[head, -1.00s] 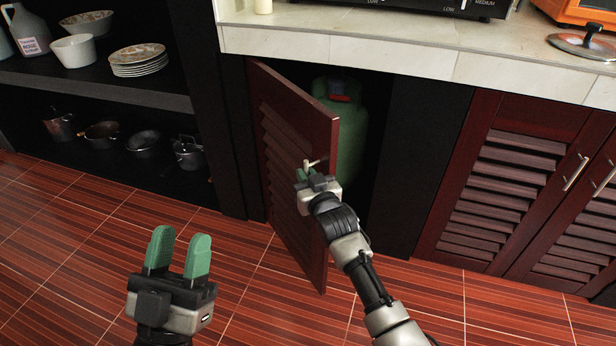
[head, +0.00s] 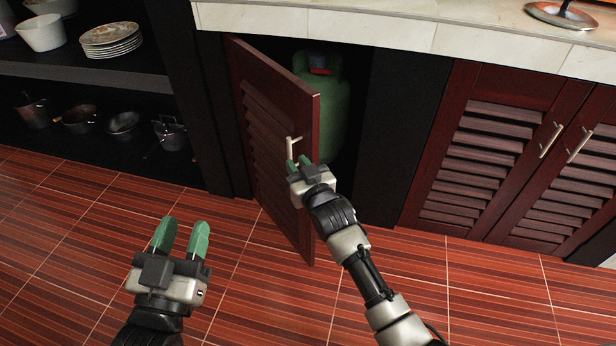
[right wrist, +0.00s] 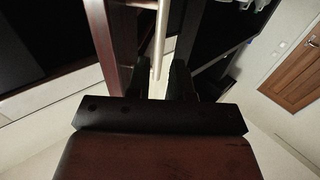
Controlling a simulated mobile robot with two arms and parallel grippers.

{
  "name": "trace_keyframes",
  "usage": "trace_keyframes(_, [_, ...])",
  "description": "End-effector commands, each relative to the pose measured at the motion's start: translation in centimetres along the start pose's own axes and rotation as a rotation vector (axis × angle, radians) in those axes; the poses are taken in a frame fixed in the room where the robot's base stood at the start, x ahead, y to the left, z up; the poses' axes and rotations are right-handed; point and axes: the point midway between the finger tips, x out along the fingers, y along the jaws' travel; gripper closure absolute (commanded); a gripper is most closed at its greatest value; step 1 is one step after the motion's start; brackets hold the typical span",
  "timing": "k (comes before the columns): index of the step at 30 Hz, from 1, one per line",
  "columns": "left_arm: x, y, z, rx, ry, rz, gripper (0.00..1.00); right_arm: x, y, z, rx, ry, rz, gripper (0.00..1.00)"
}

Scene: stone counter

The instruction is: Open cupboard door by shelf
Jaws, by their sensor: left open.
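The dark red louvred cupboard door (head: 272,130) stands ajar beside the shelf, swung out towards me. Its pale bar handle (head: 293,149) is near the free edge. My right gripper (head: 298,162) is at the handle, its green fingertips just below and beside it. In the right wrist view the handle (right wrist: 160,42) runs down to the gap between the dark fingers (right wrist: 157,82); the fingers look apart, and I cannot tell whether they touch it. My left gripper (head: 181,238) is open and empty above the floor, left of the door.
A green gas cylinder (head: 336,106) stands inside the cupboard. The dark shelf (head: 95,78) at left holds plates (head: 111,39) and pots (head: 123,123). Closed louvred doors (head: 485,165) are at right under the stone counter (head: 400,30). The tiled floor (head: 80,220) is clear.

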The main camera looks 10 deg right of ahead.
Motion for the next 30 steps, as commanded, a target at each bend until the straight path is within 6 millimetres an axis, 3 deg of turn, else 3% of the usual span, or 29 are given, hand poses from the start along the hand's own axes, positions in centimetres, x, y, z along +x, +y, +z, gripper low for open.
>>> trace_keyframes(12, [-1.5,-0.9,4.3,0.009,-0.379,-0.022,0.57,-4.8,0.0,-0.1,-0.001,0.0,-0.001,0.79])
trace_keyframes(25, [-2.0,-1.0,5.1,0.01,-0.438,-0.025,0.57,-5.5,-0.1,-0.1,-0.001,0.002,-0.001,0.79])
trace_keyframes(30, [-2.0,-1.0,5.1,0.01,-0.437,-0.025,0.57,-6.5,0.1,0.0,0.003,-0.006,0.005,1.0])
